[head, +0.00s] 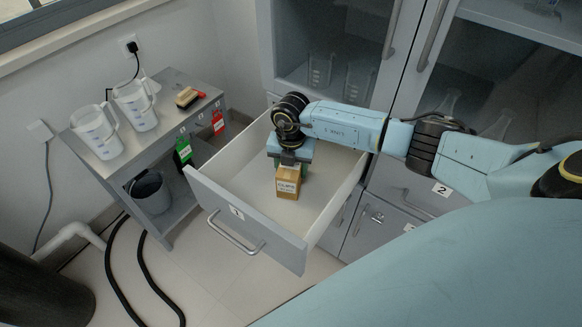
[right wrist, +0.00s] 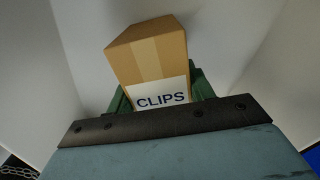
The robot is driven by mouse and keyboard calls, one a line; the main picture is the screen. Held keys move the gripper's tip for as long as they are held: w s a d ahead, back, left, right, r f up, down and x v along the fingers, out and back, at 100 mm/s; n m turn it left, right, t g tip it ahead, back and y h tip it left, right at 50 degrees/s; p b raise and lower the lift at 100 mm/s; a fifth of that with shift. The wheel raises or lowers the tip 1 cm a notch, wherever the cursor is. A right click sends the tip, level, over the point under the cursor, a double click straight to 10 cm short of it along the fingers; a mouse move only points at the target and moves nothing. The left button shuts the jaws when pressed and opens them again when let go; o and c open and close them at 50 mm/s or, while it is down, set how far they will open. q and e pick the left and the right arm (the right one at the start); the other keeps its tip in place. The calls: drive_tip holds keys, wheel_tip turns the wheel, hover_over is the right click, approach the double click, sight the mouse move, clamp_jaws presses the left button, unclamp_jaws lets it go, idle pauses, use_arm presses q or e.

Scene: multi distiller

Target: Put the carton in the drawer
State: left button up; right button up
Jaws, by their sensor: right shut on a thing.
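The carton (head: 287,183) is a small brown box with a white label. In the right wrist view the carton (right wrist: 152,58) shows the word CLIPS on its label. My right gripper (head: 290,165) points down and is shut on the carton, inside the outline of the open drawer. Its green fingers (right wrist: 198,88) show at the carton's sides. The drawer (head: 232,212) is grey with a white inside, a handle and a label 1, and is pulled far out. I cannot tell whether the carton touches the drawer floor. My left gripper is not in view.
A grey side table (head: 165,133) at the left holds two white jugs (head: 135,105) and a brush (head: 187,97). A dark bucket (head: 150,190) stands on its lower shelf. Glass-door cabinets (head: 345,60) rise behind the drawer. Black hoses (head: 143,270) lie on the floor.

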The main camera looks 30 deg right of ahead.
drive_tip(key=o, duration=1.1)
drive_tip(key=shift+r, duration=0.1)
wheel_tip(320, 180, up, 7)
drive_tip(key=shift+f+p, duration=0.15)
drive_tip(key=shift+p, duration=0.75)
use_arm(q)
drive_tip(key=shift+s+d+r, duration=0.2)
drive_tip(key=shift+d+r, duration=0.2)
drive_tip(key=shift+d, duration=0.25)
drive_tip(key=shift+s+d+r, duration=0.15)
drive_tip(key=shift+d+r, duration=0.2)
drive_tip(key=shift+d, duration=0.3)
use_arm(e)
drive_tip(key=shift+r, duration=0.4)
